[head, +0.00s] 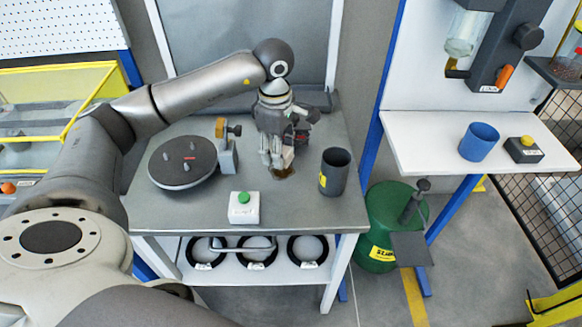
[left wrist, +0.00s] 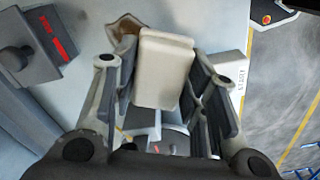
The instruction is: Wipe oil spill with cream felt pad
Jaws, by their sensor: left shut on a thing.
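My left gripper (head: 277,158) points down over the middle of the grey workbench (head: 320,215). It is shut on the cream felt pad (left wrist: 165,68), a pale block between its fingers in the left wrist view. A brown oil spill (head: 284,174) lies on the bench top right under the fingertips. Part of the spill also shows beside the pad's far end in the left wrist view (left wrist: 122,27). The gripper and pad hide the rest of it. Whether the pad touches the bench is hard to tell. My right gripper is not in view.
A round dark turntable (head: 183,162) with pegs and a clamp-like stand (head: 228,155) are left of the gripper. A dark cup (head: 335,172) stands close on the right. A white box with a green button (head: 244,208) is at the front. A green drum (head: 385,225) stands on the floor.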

